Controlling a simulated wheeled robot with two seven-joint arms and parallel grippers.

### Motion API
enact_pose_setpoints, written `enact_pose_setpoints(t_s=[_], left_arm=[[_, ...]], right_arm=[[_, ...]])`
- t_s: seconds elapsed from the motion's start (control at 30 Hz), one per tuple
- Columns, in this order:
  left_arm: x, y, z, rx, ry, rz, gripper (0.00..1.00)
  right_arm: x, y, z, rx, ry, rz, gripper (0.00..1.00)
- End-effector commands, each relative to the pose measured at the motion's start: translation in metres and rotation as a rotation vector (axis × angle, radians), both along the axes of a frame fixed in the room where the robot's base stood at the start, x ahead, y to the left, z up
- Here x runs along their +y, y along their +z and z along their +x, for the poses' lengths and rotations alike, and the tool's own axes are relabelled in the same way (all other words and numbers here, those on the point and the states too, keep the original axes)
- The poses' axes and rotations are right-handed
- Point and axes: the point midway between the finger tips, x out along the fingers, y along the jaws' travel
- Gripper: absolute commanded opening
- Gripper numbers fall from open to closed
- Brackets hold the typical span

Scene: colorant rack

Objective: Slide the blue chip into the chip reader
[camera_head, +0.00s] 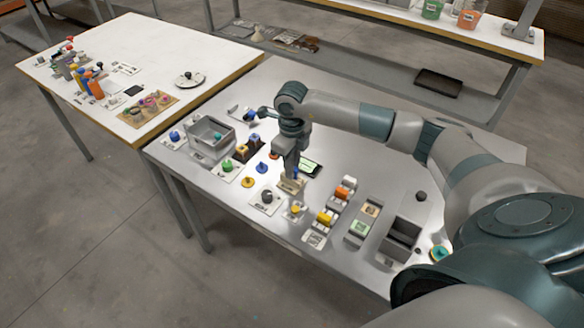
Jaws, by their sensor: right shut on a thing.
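My right gripper (293,174) points down over the middle of the metal table and is shut on a small blue piece (296,172), likely the blue chip, mostly hidden by the fingers. A small beige block (291,186) sits directly below the fingertips; it may be the chip reader, but it is too small to be sure. I cannot tell whether the blue piece touches it. A dark device with a green screen (310,167) lies just right of the gripper. My left gripper is not in view.
A blue knob piece (262,168) and a yellow one (248,182) stand left of the gripper. A grey bin (211,134) is at the left, an open grey box (401,238) at the right. Small coloured blocks (325,217) stand in front. A white table (140,50) adjoins behind left.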

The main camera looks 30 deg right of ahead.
Motion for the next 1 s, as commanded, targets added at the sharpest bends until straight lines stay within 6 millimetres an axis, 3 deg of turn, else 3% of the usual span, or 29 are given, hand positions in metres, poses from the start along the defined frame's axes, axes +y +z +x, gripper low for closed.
enact_pose_setpoints(t_s=[0.5, 1.0], left_arm=[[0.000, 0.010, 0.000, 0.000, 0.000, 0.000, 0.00], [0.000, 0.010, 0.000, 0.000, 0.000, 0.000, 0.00]], right_arm=[[0.000, 0.018, 0.000, -0.001, -0.001, 0.000, 0.00], [0.000, 0.019, 0.000, -0.001, 0.000, 0.000, 0.00]])
